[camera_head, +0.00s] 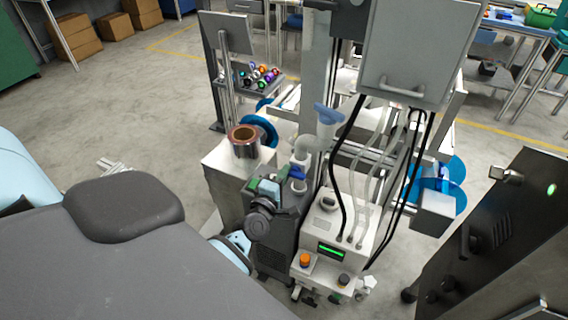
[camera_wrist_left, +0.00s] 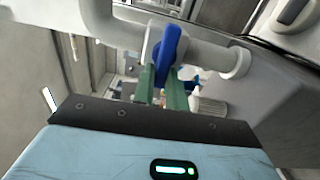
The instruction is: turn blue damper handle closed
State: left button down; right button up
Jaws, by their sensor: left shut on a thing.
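The blue damper handle (camera_head: 297,173) sits on a white pipe (camera_head: 302,158) at the middle of the head view. In the left wrist view the handle (camera_wrist_left: 169,46) stands upright in front of the white pipe (camera_wrist_left: 208,55). My left gripper (camera_head: 277,184) reaches it from below left in the head view. In the left wrist view its green fingers (camera_wrist_left: 161,78) are on either side of the handle's lower part, shut on it. The fingers hide part of the handle. A second blue handle (camera_head: 328,114) is higher on the ductwork. My right gripper does not show.
A white machine box (camera_head: 326,225) with a green display and black cables stands right of the handle. A copper-coloured roll (camera_head: 243,141) sits on a pale stand at left. A dark cabinet (camera_head: 502,235) is at right. Open floor lies at the left.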

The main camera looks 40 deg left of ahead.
pick_arm(q)
jog(key=shift+d+f, duration=0.4)
jog(key=shift+d, duration=0.05)
jog(key=c, duration=1.6)
grip_release()
jog(key=shift+o, duration=0.8)
jog(key=shift+r, duration=0.25)
jog(key=shift+a, duration=0.1)
jog(key=v, duration=0.7)
jog(key=shift+s, duration=0.4)
jog(key=shift+o, duration=0.3)
